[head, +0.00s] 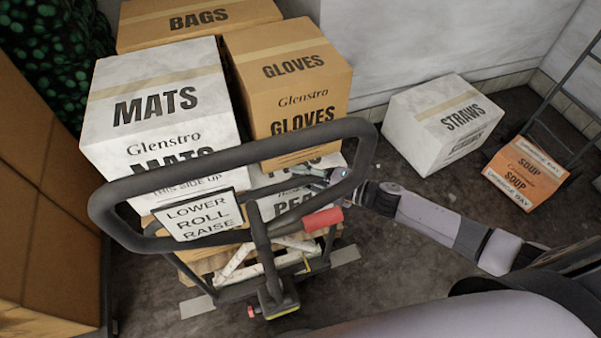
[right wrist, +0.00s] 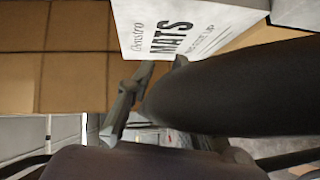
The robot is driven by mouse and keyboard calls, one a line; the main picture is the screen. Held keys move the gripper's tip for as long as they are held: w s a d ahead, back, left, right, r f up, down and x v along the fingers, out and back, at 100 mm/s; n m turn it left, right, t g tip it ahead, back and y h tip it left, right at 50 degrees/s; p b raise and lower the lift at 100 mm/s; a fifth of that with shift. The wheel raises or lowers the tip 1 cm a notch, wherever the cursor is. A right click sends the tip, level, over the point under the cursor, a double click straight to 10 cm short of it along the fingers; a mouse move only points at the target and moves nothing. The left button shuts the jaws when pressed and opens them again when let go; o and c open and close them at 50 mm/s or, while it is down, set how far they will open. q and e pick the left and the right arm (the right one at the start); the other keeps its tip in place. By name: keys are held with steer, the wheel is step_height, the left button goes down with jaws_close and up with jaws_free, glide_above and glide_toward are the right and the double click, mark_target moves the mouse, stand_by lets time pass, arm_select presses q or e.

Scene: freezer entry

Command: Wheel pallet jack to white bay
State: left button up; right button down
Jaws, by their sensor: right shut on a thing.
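The pallet jack's dark handle loop (head: 362,145) stands upright in front of me, with a "LOWER ROLL RAISE" sign (head: 200,217) and a red grip (head: 322,219). My right gripper (head: 322,178) is shut on the handle loop at its right side. In the right wrist view the fingers (right wrist: 150,85) lie against the dark handle bar (right wrist: 235,90). Behind the handle is a loaded wooden pallet (head: 205,262). It carries a white MATS box (head: 160,105), brown GLOVES boxes (head: 290,75) and a partly hidden white box. My left gripper is not in view. A pale floor strip (head: 200,306) shows below the jack; I cannot tell whether it marks the white bay.
A white STRAWS box (head: 440,125) stands by the back wall. Brown boxes (head: 45,200) close off the left. Dark floor is open between the jack and the STRAWS box.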

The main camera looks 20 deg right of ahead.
steer(key=shift+w+r, duration=0.25)
steer(key=shift+r, duration=0.4)
steer(key=c, duration=1.6)
jaws_free()
steer(key=shift+s, duration=0.1)
steer(key=shift+c, duration=0.2)
steer(key=shift+o, duration=1.1)
steer(key=shift+f, duration=0.3)
steer(key=shift+s, duration=0.1)
steer(key=v, duration=1)
steer(key=shift+s+d, duration=0.25)
steer(key=shift+s, duration=0.05)
steer(key=shift+s+d, duration=0.4)
steer(key=shift+d, duration=0.1)
